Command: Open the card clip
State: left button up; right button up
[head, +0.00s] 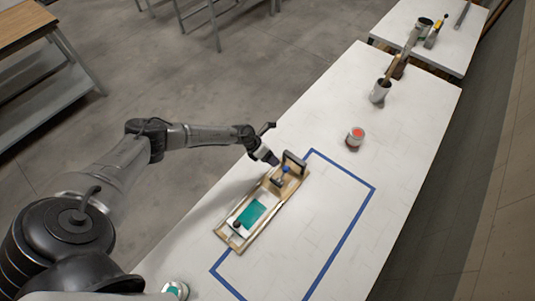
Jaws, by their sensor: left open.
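A long wooden board (277,207) lies on the white table, at the left edge of a blue tape outline. On it is a white card with a teal patch (250,213) and a small dark knob (237,225) at its near end. At the far end stand a dark upright plate (294,162) and a small blue-topped part (285,169), which seem to belong to the card clip; whether the clip is open is too small to tell. My left gripper (270,159) is open, just left of the upright plate and close to it; contact cannot be told. My right gripper is not in view.
A can with red contents (355,136) stands right of the board. A pot holding a stick (380,91) is farther back. The taped area (305,225) is clear right of the board.

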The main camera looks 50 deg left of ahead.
pick_arm(q)
jog(key=shift+v, duration=0.95)
jog(key=shift+d, duration=0.1)
